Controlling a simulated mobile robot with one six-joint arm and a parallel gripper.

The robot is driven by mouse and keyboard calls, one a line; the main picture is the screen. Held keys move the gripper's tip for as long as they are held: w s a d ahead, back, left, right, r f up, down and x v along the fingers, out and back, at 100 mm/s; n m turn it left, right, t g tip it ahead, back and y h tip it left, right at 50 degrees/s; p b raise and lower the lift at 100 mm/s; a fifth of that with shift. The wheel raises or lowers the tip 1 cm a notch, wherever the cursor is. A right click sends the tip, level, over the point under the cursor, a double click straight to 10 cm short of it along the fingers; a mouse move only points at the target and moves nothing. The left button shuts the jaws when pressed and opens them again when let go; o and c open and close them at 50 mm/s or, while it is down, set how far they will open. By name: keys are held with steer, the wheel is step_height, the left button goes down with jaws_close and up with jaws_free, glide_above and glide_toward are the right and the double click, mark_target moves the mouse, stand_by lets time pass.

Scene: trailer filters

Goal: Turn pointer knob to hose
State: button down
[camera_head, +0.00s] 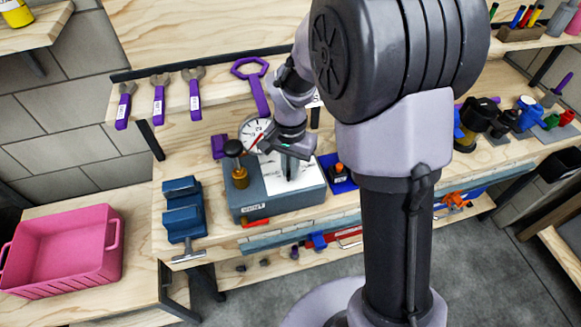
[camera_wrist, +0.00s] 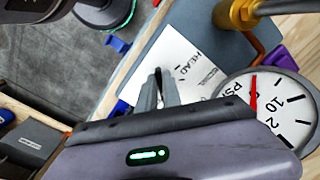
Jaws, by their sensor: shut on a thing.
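A grey-blue box (camera_head: 250,205) on the workbench carries a white label plate (camera_head: 303,171). In the wrist view the plate (camera_wrist: 186,47) reads "HEAD", with smaller lettering beside it that I cannot read clearly. My gripper (camera_head: 289,172) reaches down onto this plate. In the wrist view my gripper (camera_wrist: 158,88) has its fingers closed on the dark pointer knob (camera_wrist: 158,73). Only a thin part of the knob shows between the fingers, and which mark it points to is hidden. A round pressure gauge (camera_wrist: 275,98) with a red needle stands beside the plate.
A pink bin (camera_head: 66,250) sits far left. Purple-handled wrenches (camera_head: 159,101) hang behind. Cups and tools crowd the bench to the right.

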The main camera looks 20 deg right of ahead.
steer(key=c, duration=1.5)
jaws_free()
